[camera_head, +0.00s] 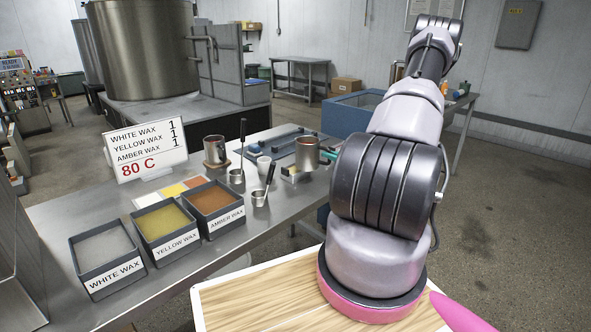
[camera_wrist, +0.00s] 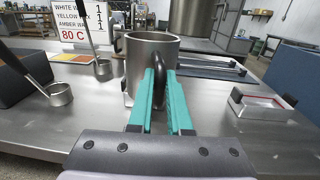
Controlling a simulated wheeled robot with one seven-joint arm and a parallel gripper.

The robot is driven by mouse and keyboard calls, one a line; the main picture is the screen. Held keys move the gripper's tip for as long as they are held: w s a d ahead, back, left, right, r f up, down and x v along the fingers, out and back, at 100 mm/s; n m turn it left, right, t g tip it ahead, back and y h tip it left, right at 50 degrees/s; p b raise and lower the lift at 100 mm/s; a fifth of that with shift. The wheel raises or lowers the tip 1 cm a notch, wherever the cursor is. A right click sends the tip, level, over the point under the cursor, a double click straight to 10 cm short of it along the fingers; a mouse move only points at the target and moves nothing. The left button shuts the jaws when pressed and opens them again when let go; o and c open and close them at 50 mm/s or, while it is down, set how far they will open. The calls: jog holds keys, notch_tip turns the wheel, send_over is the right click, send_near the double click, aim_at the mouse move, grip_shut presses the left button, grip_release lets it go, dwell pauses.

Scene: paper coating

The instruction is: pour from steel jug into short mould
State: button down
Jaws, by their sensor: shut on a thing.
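A steel jug (camera_head: 307,153) with a dark handle is in my gripper; it also shows upright in the wrist view (camera_wrist: 150,62). My gripper's teal fingers (camera_wrist: 158,105) are shut on the handle, one on each side. The jug's base is partly hidden by the fingers, so I cannot tell its exact height above the table. A low rectangular mould (camera_wrist: 262,104), grey with a pale and red top, lies to the right of the jug in the wrist view, apart from it. I take it for the short mould. My arm probably hides it in the head view.
Wax bins (camera_head: 163,230) and a sign (camera_head: 144,150) are at left. Bare tabletop lies between jug and mould.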

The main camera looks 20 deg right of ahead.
jog(key=shift+r, duration=0.15)
jog(key=shift+r, duration=1.45)
jog(key=shift+a, duration=0.1)
